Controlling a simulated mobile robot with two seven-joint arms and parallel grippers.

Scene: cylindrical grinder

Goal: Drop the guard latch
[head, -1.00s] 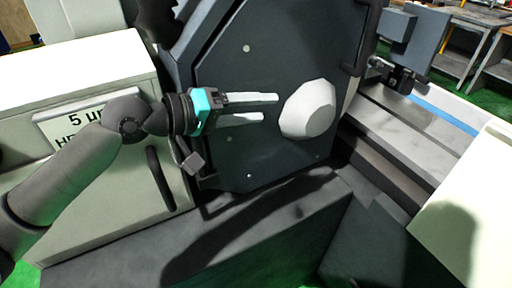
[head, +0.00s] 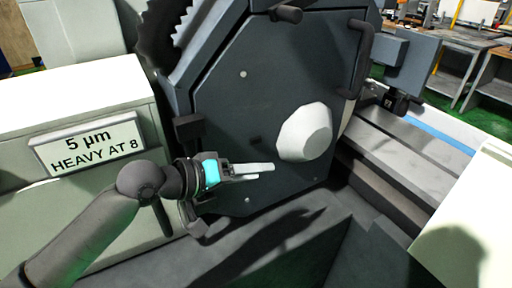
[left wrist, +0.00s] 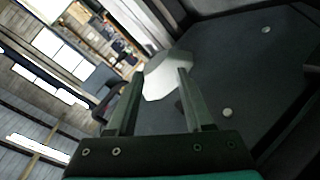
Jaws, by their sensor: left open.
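The dark guard plate (head: 270,90) of the grinder stands upright, with a pale faceted boss (head: 304,133) on it. A dark block (head: 188,127) sits at its left edge, just above my left wrist; I cannot tell for sure whether it is the guard latch. My left gripper (head: 272,171) is open and empty, in front of the lower guard and below left of the boss. In the left wrist view its fingers (left wrist: 155,84) stand apart, with the boss (left wrist: 168,75) beyond the tips. Part of the guard's lower left edge is hidden behind my wrist. My right gripper is out of view.
A cream cabinet with a "5 µm HEAVY AT 8" sign (head: 88,146) stands left of the guard. A dark handle (head: 362,55) juts from the guard's upper right. Grey machine ways (head: 405,155) lie to the right. Workbenches (head: 465,55) stand behind.

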